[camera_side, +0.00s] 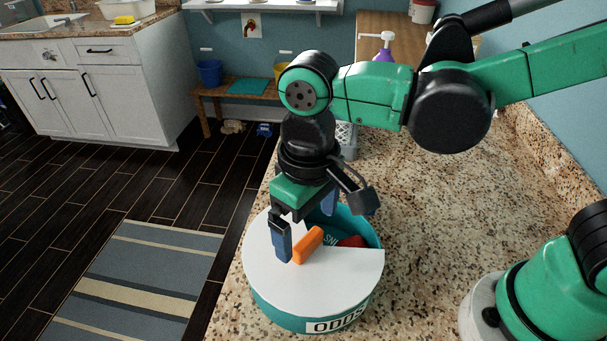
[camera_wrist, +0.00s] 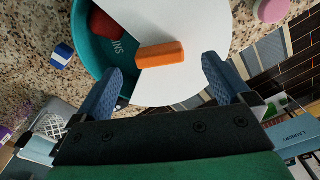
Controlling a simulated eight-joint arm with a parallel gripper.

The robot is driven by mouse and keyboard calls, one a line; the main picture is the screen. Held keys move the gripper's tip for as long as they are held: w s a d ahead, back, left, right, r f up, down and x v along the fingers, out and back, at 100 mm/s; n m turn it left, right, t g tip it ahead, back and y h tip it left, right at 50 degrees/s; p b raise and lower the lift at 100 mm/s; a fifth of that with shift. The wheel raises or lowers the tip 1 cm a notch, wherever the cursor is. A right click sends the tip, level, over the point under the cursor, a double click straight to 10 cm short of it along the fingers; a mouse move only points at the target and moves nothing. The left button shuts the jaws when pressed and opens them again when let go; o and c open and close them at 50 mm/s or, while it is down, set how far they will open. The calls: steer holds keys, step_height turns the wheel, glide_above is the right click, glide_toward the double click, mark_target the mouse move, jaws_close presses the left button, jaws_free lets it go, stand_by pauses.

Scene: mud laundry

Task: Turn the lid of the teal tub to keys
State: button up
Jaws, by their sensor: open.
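The teal tub (camera_side: 268,309) stands on the granite counter with a white lid (camera_side: 275,272) that has a wedge-shaped opening. An orange handle bar (camera_side: 307,245) sits on the lid. The opening shows a red object (camera_side: 352,241) and lettering that seems to read backwards or partly hidden. A label on the tub's front reads "ODDS". In the wrist view the opening (camera_wrist: 92,50) faces left, beside the handle (camera_wrist: 160,54). My gripper (camera_side: 307,236) is open and empty, pointing down over the lid. Its blue fingers (camera_wrist: 162,68) are apart, on either side of the handle; contact cannot be told.
A blue and white block (camera_wrist: 62,55) and a pink round item (camera_wrist: 270,10) lie near the tub. A grey basket (camera_side: 349,140) and a purple bottle (camera_side: 383,54) stand farther back. Counter to the tub's right is clear. The counter's left edge is close to the tub.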

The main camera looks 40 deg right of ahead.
steer(key=shift+f, duration=1.25)
jaws_close()
